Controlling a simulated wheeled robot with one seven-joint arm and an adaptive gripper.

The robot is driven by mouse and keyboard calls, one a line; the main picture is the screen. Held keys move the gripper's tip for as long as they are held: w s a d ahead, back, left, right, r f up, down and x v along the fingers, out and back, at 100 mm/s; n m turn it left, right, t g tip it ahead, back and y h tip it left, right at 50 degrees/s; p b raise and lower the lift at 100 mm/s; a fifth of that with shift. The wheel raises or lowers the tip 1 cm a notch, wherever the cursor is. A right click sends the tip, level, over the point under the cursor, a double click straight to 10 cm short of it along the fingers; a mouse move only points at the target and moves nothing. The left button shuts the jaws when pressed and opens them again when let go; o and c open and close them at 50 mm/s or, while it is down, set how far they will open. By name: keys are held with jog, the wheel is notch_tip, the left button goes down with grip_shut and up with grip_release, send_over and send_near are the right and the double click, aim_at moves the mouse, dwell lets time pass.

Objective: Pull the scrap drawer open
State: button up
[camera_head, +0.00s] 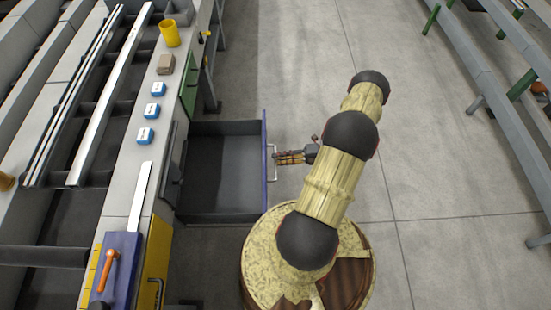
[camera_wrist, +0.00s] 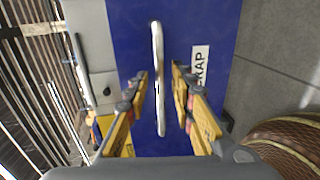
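The scrap drawer (camera_head: 222,160) stands pulled far out of the bench, its dark grey inside empty. Its blue front (camera_head: 265,135) faces right in the head view. In the wrist view the blue front (camera_wrist: 205,25) fills the middle and carries a white label (camera_wrist: 199,65) on which "RAP" can be read. The silver bar handle (camera_wrist: 158,60) runs lengthwise between my fingers; it also shows in the head view (camera_head: 275,150). My gripper (camera_wrist: 160,82) is open, one finger on each side of the handle, with blue showing between handle and fingers. In the head view my gripper (camera_head: 277,158) is at the handle.
The bench top (camera_head: 150,100) holds a yellow cup (camera_head: 169,33), a brown block (camera_head: 165,64) and several blue-and-white blocks (camera_head: 152,111). A green drawer front (camera_head: 189,83) and a yellow one (camera_head: 156,265) flank the open drawer. The floor (camera_head: 430,150) to the right is clear.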

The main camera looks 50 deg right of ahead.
jog(key=v, duration=1)
jog(key=shift+f, duration=0.1)
